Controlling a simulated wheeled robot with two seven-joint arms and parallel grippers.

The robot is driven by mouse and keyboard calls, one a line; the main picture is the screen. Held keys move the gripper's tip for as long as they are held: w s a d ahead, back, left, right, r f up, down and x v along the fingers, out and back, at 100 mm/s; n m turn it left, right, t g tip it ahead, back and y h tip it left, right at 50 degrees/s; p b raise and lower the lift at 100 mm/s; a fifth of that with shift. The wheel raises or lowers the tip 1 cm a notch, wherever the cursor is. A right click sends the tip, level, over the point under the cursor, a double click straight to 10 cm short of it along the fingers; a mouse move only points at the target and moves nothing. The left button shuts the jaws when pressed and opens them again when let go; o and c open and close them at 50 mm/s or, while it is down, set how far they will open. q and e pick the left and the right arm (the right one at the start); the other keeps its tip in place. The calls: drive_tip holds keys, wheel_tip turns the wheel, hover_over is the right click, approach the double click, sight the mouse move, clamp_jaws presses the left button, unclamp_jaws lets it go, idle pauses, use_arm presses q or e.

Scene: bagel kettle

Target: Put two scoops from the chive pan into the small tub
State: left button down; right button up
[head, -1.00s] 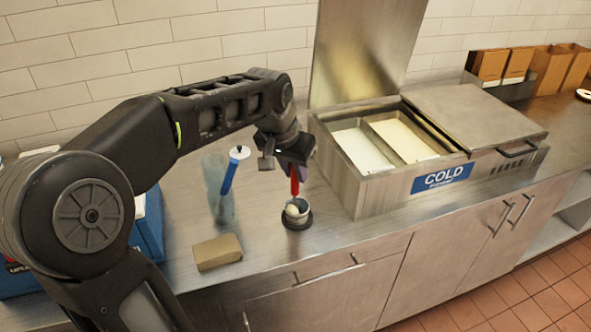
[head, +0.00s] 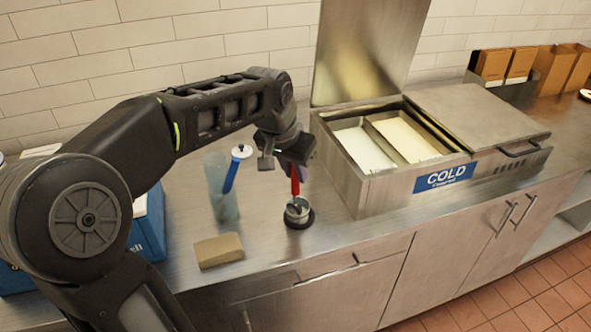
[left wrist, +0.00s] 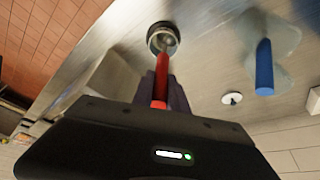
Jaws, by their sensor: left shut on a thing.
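My left gripper (head: 294,164) is shut on the red handle of a scoop (head: 295,184), which hangs almost upright over the small tub (head: 298,216). The scoop's head is at or inside the tub's mouth. The tub is a small metallic cup on a dark round base on the counter. In the left wrist view the red handle (left wrist: 161,80) points at the tub (left wrist: 163,38). Two pans sit in the open cold well: one white inside (head: 363,149), one pale yellow (head: 404,138). I cannot tell which is the chive pan. My right gripper is out of view.
A clear container (head: 222,196) holding a blue-handled tool (head: 232,175) stands left of the tub. A brown block (head: 218,250) lies at the counter's front. The cold unit (head: 440,182) stands to the right, its raised lid (head: 365,50) behind. Blue boxes (head: 147,228) are at left.

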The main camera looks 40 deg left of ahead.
use_arm(q)
drive_tip(key=shift+w, duration=0.6)
idle(0.7)
drive_tip(key=shift+r, duration=0.1)
wheel_tip(320, 180, up, 9)
drive_tip(key=p, duration=0.7)
idle(0.5)
idle(0.8)
